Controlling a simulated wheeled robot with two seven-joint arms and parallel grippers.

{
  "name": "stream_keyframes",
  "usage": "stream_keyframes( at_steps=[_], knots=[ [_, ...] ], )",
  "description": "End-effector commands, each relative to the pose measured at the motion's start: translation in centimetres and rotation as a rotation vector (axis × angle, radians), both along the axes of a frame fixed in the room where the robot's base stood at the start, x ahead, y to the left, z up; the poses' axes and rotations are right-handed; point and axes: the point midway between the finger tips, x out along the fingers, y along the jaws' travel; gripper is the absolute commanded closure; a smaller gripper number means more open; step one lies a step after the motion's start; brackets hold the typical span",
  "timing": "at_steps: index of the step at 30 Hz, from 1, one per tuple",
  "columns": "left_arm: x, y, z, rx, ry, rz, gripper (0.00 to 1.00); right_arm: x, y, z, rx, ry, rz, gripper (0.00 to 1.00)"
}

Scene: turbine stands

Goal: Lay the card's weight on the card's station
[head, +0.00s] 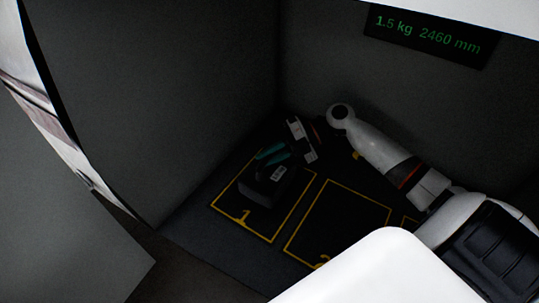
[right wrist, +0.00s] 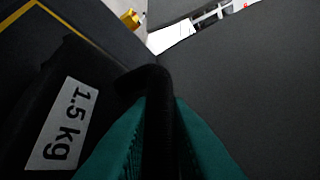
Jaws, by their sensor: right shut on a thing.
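My right gripper (head: 272,157) has teal fingers shut on the weight's black handle (right wrist: 155,115), one finger on each side. The block's underside is hidden. My left gripper is not in view.
An empty yellow outline (head: 322,262), its number partly hidden, lies right of outline 1. Part of another outline (head: 408,222) shows beyond it. Dark walls (head: 170,90) close in on the left and back. A yellow object (right wrist: 130,18) shows at the top of the wrist view.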

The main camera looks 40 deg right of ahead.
Motion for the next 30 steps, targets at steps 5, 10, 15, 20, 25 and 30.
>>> stream_keyframes(
  at_steps=[5,10,15,20,25,30],
  knots=[
    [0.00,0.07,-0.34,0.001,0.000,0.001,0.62,0.13,0.02,0.17,0.005,-0.009,-0.001,1.00],
    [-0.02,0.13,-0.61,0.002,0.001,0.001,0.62,0.13,0.02,0.00,0.005,-0.008,-0.001,1.00],
    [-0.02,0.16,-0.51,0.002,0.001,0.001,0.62,0.10,0.00,-0.02,0.003,-0.006,0.000,0.58],
    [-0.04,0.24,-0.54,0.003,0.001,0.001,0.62,0.05,0.01,-0.16,0.002,-0.003,0.000,0.58],
    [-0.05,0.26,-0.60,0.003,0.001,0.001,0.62,-0.08,0.02,-0.60,-0.002,0.004,0.000,0.51],
    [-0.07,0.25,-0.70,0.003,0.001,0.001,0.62,-0.09,-0.15,-0.52,-0.002,0.003,0.000,0.51]
  ],
)
